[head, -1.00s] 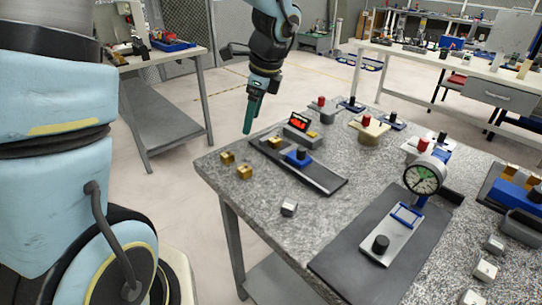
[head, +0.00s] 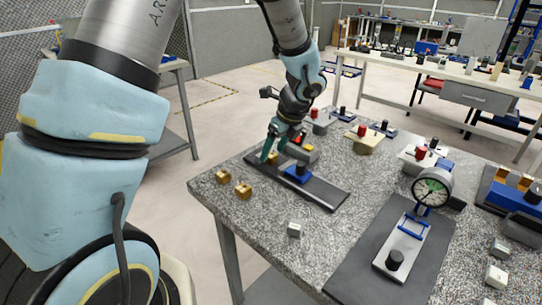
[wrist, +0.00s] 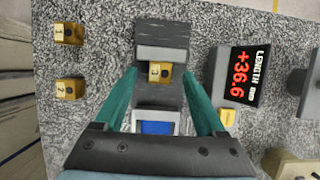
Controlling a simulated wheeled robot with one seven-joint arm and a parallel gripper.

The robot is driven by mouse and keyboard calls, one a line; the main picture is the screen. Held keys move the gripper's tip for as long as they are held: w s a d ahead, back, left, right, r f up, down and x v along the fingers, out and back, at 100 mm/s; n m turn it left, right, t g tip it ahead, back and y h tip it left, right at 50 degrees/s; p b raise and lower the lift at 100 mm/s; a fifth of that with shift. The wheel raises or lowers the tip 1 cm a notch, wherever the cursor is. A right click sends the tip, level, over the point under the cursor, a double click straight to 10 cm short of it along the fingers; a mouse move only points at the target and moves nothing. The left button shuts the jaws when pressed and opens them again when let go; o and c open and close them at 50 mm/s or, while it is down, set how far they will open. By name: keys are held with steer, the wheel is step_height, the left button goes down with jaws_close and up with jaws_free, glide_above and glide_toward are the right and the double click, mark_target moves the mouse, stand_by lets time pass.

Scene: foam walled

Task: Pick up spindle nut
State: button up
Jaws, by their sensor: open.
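A small brass block (wrist: 160,73), which I take to be the spindle nut, sits on a dark rail fixture (wrist: 172,35) against a grey block. In the wrist view it lies between the tips of my two green fingers. My gripper (wrist: 158,82) is open, with a finger on each side of the brass block and no clear contact. In the head view my gripper (head: 270,150) is low over the far left end of the rail, and its fingers partly hide the brass block (head: 273,157).
Two similar brass blocks (head: 222,176) (head: 243,190) lie on the granite table near its left edge. A red-lettered length display (wrist: 243,75) stands right of the rail. A blue slide with a black knob (head: 298,172) is on the rail. A dial gauge stand (head: 432,188) is at right.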

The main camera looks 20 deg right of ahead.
steer(key=shift+x, duration=0.8)
steer(key=shift+c, duration=0.3)
jaws_close()
